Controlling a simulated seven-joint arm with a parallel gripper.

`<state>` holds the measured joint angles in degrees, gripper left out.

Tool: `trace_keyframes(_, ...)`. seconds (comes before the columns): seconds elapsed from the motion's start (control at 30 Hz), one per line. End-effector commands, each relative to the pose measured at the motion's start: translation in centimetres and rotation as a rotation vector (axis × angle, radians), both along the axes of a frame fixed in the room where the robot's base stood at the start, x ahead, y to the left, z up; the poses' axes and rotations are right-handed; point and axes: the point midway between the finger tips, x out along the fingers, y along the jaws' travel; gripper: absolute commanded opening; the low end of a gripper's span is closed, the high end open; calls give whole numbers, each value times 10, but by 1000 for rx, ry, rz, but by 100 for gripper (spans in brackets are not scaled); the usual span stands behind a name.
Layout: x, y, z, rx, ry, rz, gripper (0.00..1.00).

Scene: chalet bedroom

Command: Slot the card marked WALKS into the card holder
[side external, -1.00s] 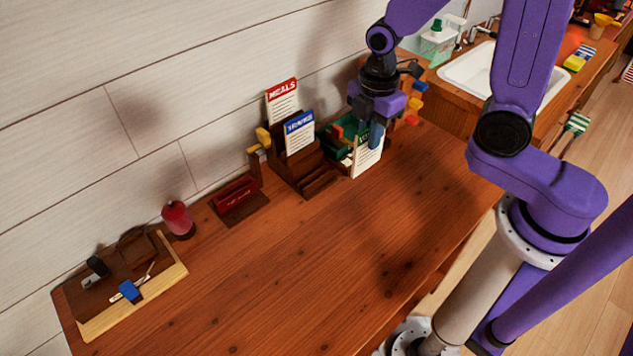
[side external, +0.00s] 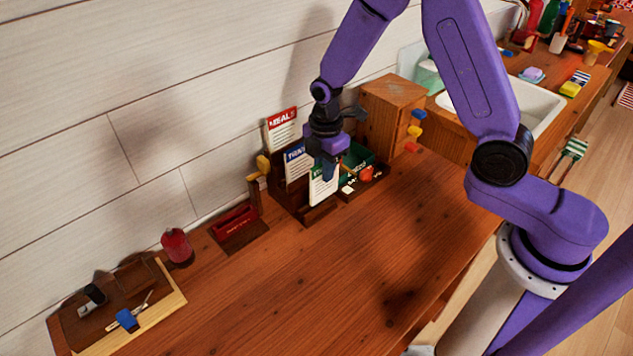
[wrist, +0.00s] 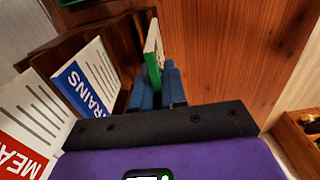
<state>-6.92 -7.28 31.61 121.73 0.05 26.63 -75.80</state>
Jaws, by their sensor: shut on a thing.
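My gripper (side external: 329,172) is shut on the WALKS card (side external: 322,190), a white card with a green header, near its top. The card is upright above the front, lowest step of the dark wooden card holder (side external: 318,213). I cannot tell whether its lower edge is in the slot. The blue-headed TRAINS card (side external: 296,164) stands in the middle step and the red-headed MEALS card (side external: 282,130) in the back one. In the wrist view, the WALKS card (wrist: 154,50) shows nearly edge-on between my blue fingers (wrist: 160,86), with the holder (wrist: 122,45) beside it.
Right of the holder is a dark tray (side external: 372,184) with a green box (side external: 357,158) and small items. A wooden cabinet (side external: 390,110) with coloured knobs stands behind it. A dark red holder (side external: 236,222) is at left. The front tabletop is clear.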

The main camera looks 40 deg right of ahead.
Motion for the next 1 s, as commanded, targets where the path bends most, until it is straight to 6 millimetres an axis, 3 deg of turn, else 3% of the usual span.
trace_keyframes(0.2, 15, 4, -19, 0, 2, 1, 0)
trace_keyframes(0.37, 20, 5, -25, 0, 1, 1, 0)
trace_keyframes(0.6, 22, 5, -53, -1, 3, 1, 0)
trace_keyframes(1.0, 22, 5, -59, 0, 1, 0, 0)
